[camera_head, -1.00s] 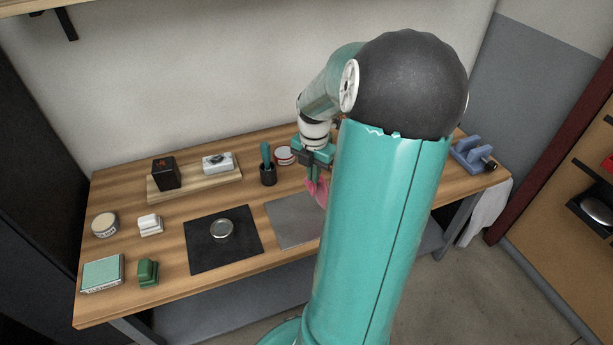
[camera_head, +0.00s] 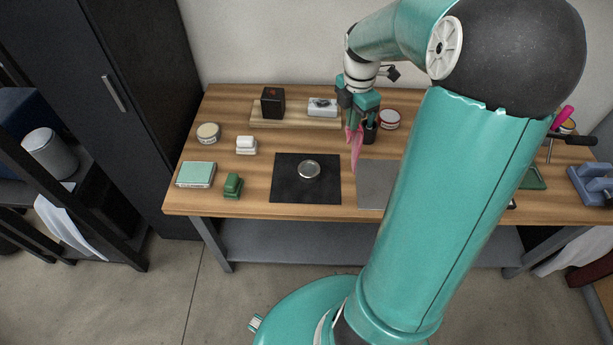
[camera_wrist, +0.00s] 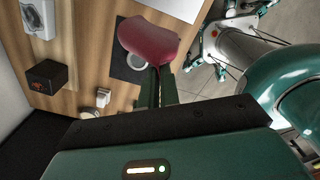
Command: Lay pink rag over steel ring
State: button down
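The pink rag (camera_head: 355,146) hangs from my gripper (camera_head: 359,121) above the workbench, between the black mat and the grey plate. In the wrist view the rag (camera_wrist: 148,40) spreads beyond the fingertips of my gripper (camera_wrist: 157,72), which are close together on it. The steel ring (camera_head: 309,169) lies on the black mat (camera_head: 290,193), left of the hanging rag. In the wrist view the ring (camera_wrist: 137,62) shows just past the rag's edge, partly hidden by it.
A grey plate (camera_head: 374,185) lies right of the mat. A board (camera_head: 297,117) behind holds a black box (camera_head: 272,102) and a white device (camera_head: 322,107). A green block (camera_head: 233,185), a pale green box (camera_head: 196,174) and a round tin (camera_head: 208,132) stand at left.

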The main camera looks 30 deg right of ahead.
jog(key=w+a+f, duration=0.2)
jog(key=w+a, duration=0.6)
jog(key=shift+a, duration=0.3)
jog(key=shift+w, duration=0.2)
jog(key=w+d+m+b, duration=0.1)
jog(key=w+d+m, duration=0.3)
jog(key=w+m, duration=1)
jog(key=shift+m, duration=0.7)
jog(key=s+a+f, duration=0.2)
jog(key=s+f, duration=0.4)
jog(key=s, duration=0.1)
jog(key=s+a+f, duration=0.2)
jog(key=s+f, duration=0.4)
jog(key=s, duration=0.2)
jog(key=s+a+f, duration=0.2)
jog(key=s+f, duration=0.4)
jog(key=s, duration=0.1)
jog(key=shift+s+a+f, duration=0.25)
jog(key=shift+s+f, duration=0.1)
jog(key=shift+s, duration=0.05)
